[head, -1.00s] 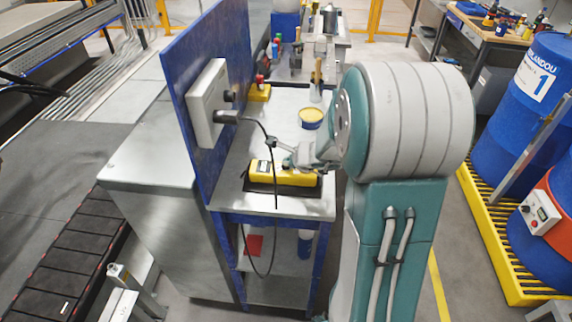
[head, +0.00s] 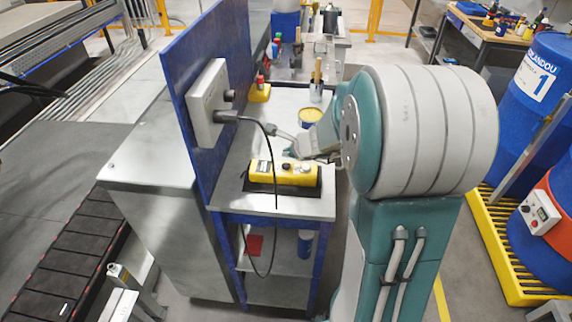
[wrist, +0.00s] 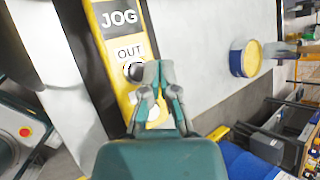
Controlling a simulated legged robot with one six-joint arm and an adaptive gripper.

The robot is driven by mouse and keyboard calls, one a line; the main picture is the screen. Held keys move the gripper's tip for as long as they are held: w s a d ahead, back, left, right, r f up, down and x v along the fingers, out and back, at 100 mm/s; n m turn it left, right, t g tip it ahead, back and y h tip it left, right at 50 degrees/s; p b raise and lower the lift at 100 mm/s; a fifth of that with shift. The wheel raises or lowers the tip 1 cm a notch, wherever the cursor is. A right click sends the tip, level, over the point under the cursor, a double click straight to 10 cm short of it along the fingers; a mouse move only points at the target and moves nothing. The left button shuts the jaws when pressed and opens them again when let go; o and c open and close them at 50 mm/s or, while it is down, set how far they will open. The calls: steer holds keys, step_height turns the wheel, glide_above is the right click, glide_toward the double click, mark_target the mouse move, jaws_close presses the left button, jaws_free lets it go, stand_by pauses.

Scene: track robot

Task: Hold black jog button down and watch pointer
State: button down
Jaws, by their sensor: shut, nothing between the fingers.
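The yellow jog pendant (head: 296,178) lies on the metal bench top. The black button (wrist: 133,71) sits just below OUT, partly covered by my fingers. A pale button (wrist: 153,113) shows between the fingers lower down. The black button (head: 287,166) is uncovered in the head view. My gripper (wrist: 152,68) is shut and empty, its tips overlapping the black button's right side in the wrist view. In the head view my gripper (head: 283,135) appears above and behind the pendant, apart from it. No pointer is visible.
A grey box (head: 209,104) is mounted on the upright blue panel (head: 180,70), with a black cable (head: 274,165) hanging past the pendant. A blue-and-yellow tin (head: 309,117) and a cup with a brush (head: 316,92) stand farther back.

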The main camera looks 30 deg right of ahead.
mark_target(288, 165)
steer(key=shift+r, duration=1.7)
